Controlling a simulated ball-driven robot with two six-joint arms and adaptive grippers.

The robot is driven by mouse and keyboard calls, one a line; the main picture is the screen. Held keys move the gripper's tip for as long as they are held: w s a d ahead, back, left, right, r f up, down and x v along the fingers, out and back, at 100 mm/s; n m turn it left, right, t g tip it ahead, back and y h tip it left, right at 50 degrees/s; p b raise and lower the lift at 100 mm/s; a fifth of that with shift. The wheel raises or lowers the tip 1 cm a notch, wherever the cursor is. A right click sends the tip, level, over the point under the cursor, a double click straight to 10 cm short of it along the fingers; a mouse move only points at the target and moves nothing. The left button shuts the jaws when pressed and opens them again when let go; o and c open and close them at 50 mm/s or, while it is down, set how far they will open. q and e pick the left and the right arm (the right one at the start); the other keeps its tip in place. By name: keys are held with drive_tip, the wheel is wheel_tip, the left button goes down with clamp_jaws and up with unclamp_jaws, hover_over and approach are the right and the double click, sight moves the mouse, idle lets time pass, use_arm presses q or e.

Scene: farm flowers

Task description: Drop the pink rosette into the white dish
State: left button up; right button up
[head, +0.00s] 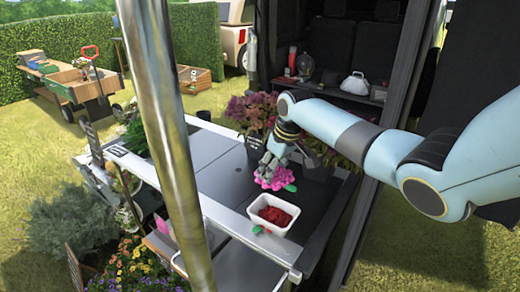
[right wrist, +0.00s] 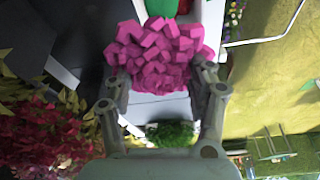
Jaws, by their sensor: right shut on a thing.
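The pink rosette (head: 272,178) is a bright pink blocky cluster over the grey table. My right gripper (head: 276,160) is shut on it, and the rosette also shows between the fingers in the right wrist view (right wrist: 155,52). The white dish (head: 252,215) stands on the table just in front of the rosette, with dark red pieces inside. The rosette is behind the dish's far rim, not over its middle. Its exact height above the table is hard to tell. My left gripper is not in view.
Potted flowers (head: 252,118) stand on the table behind the gripper. A small green piece (head: 291,187) shows beside the rosette, and a red and green piece (head: 261,230) lies at the dish's front left. A metal pole (head: 172,130) crosses the left. The grey tabletop (head: 222,180) left of the dish is clear.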

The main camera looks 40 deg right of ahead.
sight(281, 183)
drive_tip(key=shift+s+d+r+p, duration=0.15)
drive_tip(key=shift+s+p, duration=0.15)
drive_tip(key=shift+s, duration=0.2)
drive_tip(key=shift+s+d+r+p, duration=0.1)
drive_tip(key=shift+s+p, duration=0.2)
drive_tip(key=shift+s, duration=0.2)
drive_tip(key=shift+a+f+b, duration=0.1)
drive_tip(key=shift+f+b, duration=0.25)
drive_tip(key=shift+f, duration=0.2)
wheel_tip(281, 183, down, 5)
drive_tip(key=b, duration=0.5)
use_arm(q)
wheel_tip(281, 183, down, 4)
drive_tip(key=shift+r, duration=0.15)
use_arm(e)
drive_tip(key=o, duration=1)
